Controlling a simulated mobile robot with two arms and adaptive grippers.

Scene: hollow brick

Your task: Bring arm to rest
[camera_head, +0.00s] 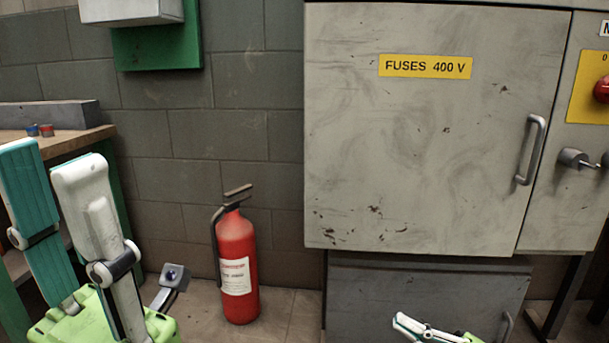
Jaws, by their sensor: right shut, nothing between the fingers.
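My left gripper (48,160) stands at the lower left, its fingers pointing up. The teal finger and the white finger are apart, with a gap between their tips, and I see nothing held there. Its lime green body is cut off by the bottom edge. My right gripper (428,331) shows only in part at the bottom, right of centre, in front of the lower grey cabinet. It is shut and holds nothing; most of it is out of view.
A red fire extinguisher (237,265) stands on the floor by the brick wall (170,150). A large grey fuse cabinet (420,150) with a handle (532,150) fills the right. A wooden bench (75,140) with a grey bar (50,115) is behind my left gripper.

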